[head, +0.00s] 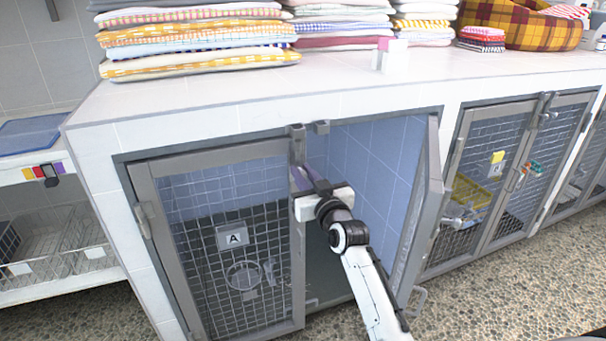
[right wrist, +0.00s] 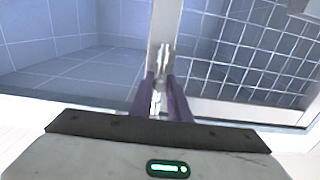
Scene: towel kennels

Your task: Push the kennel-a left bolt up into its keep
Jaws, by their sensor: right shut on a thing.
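The left door of kennel A (head: 232,240), with mesh and an "A" plate, stands shut in its frame. My right gripper (head: 302,180) is at the upper part of this door's right-hand upright. In the right wrist view its two purple fingers (right wrist: 160,102) are shut on the silver left bolt (right wrist: 163,62), which lies along the grey upright (right wrist: 166,22). A grey keep (head: 297,131) sits on the top frame above that upright, with a second one (head: 321,127) beside it. The gripper and arm partly hide the bolt in the head view. My left gripper is not in view.
Kennel A's right door (head: 428,190) is swung open outward, just right of my right arm, showing the blue-tiled inside (head: 375,160). Folded towels (head: 195,45) lie on the white top above. More kennels (head: 480,180) stand to the right, wire baskets (head: 55,245) to the left.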

